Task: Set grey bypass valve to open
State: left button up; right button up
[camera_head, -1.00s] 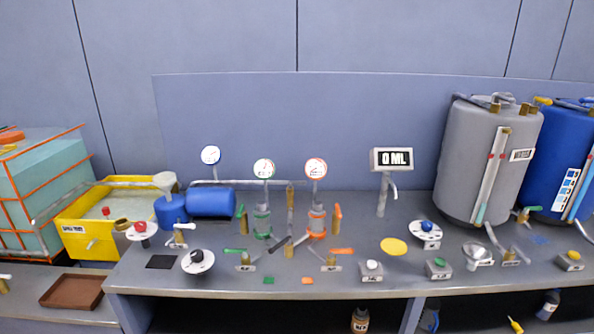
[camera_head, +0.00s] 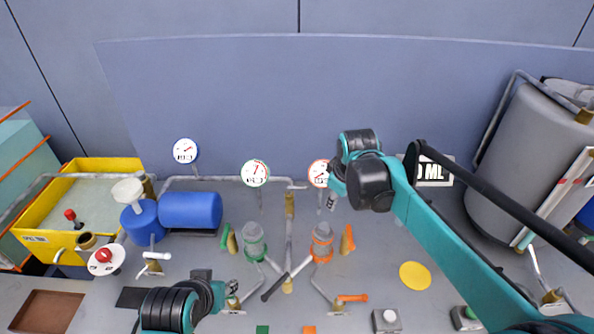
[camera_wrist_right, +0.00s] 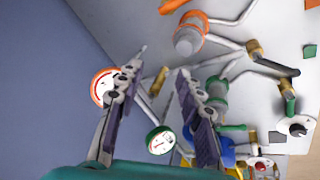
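The grey bypass valve appears to be the one with the dark grey lever (camera_head: 274,287), low between the green filter (camera_head: 255,242) and the orange filter (camera_head: 322,242). Its lever slants down to the left. My right gripper (camera_head: 334,200) is above the bench, up and to the right of the lever, near the orange-rimmed gauge. In the wrist view its two fingers (camera_wrist_right: 152,95) are spread with nothing held between them.
An orange-handled valve (camera_head: 350,298) is right of the grey lever. A blue tank (camera_head: 190,210) lies at the left. A yellow disc (camera_head: 415,275) lies on clear bench at the right.

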jog(key=w+a+n+g+p, duration=0.1)
jog(key=w+a+n+p, duration=0.4)
jog(key=w, duration=0.5)
jog(key=n+g+p, duration=0.1)
jog(key=n+p, duration=0.2)
send_near(297, 187)
jog(key=x, duration=0.8)
jog(key=shift+w+a+f+b, duration=0.1)
jog(key=shift+w+f+b, duration=0.1)
jog(key=shift+b, duration=0.15)
grip_shut()
